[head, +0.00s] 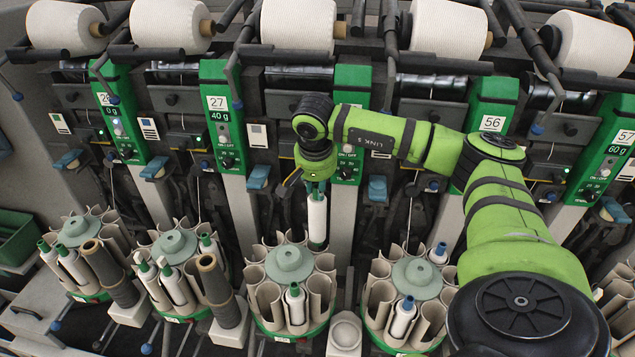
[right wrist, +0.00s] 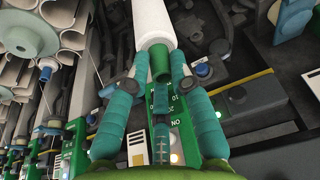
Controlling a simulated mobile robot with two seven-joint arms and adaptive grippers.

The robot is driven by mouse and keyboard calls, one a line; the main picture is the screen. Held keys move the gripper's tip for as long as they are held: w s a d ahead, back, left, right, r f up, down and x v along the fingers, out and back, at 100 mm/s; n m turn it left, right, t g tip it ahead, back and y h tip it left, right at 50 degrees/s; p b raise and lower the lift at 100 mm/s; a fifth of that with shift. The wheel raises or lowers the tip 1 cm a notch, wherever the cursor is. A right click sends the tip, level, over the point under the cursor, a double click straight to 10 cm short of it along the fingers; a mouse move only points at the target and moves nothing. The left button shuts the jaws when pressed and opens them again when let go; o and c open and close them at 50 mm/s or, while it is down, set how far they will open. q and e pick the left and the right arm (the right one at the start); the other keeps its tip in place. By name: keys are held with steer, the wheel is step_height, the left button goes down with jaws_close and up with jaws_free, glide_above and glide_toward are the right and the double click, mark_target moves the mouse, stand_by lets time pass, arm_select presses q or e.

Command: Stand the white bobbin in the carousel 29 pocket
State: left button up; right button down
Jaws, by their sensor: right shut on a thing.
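The white bobbin (head: 317,218) hangs about upright from my right gripper (head: 316,187), above the back edge of the third carousel from the left (head: 289,262). That carousel has beige pockets around a grey-green hub; a white bobbin with a green tip (head: 294,305) stands in a front pocket and other pockets look empty. The carousel's own label is too small to read, so I cannot tell which is 29. My left gripper is not in view.
Carousels with bobbins stand to the left (head: 174,243) and right (head: 414,270). Dark tubes (head: 215,280) stand between the left ones. Green numbered panels (head: 222,115) and large white cones (head: 297,24) line the machine behind. My right arm crosses from the right.

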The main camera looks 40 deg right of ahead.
mark_target(317, 201)
stand_by(0.3)
steer(key=shift+f+b, duration=1.7)
steer(key=shift+f, duration=0.55)
steer(key=shift+f+b, duration=1.7)
steer(key=shift+f, duration=0.6)
steer(key=shift+f+b, duration=1.7)
steer(key=shift+f, duration=0.5)
steer(key=shift+a+f+b, duration=0.1)
steer(key=shift+f+b, duration=0.7)
steer(key=shift+f, duration=0.25)
steer(key=c, duration=1)
jaws_free()
